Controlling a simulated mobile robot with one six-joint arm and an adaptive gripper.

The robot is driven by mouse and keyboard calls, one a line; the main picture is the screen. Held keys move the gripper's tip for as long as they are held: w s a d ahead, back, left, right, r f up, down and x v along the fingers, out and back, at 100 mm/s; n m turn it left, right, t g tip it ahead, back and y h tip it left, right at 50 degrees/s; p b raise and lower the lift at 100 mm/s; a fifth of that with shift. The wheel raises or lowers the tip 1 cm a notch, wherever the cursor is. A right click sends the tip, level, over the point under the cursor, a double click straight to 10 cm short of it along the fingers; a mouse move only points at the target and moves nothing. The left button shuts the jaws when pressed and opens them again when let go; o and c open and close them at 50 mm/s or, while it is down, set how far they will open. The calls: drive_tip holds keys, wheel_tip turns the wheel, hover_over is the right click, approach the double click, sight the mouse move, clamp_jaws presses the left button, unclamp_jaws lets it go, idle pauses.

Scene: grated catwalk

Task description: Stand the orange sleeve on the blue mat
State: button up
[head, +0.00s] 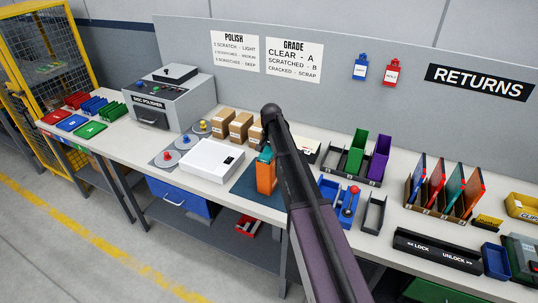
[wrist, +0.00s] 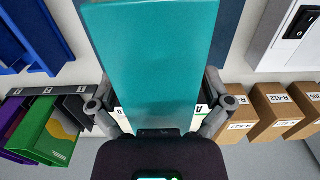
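The orange sleeve (head: 266,180) is upright over the blue mat (head: 243,187) in the head view; its upper part is teal. Whether its lower end touches the mat cannot be told. In the wrist view a long teal face (wrist: 155,60) fills the middle, with dark blue mat (wrist: 229,30) beside it. My gripper (wrist: 157,112) has one finger at each side of the teal face and appears shut on it. In the head view my arm hides most of the gripper and the mat's right part.
A white box (head: 211,160) with a dark switch stands left of the mat. Brown cartons (head: 240,126) stand behind. Blue trays (head: 330,190) and a red-knobbed stick (head: 350,198) are to the right. A rack of green and purple holders (head: 357,153) stands farther back.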

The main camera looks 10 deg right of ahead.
drive_tip(key=shift+r, duration=0.1)
wheel_tip(320, 180, up, 12)
drive_tip(key=p, duration=1.2)
idle(0.3)
idle(0.6)
drive_tip(key=shift+s, duration=0.5)
drive_tip(key=s+a+n, duration=0.1)
drive_tip(key=s+n, duration=0.6)
drive_tip(key=s, duration=2.2)
drive_tip(key=shift+a, duration=0.15)
wheel_tip(320, 180, down, 11)
drive_tip(key=b, duration=1.1)
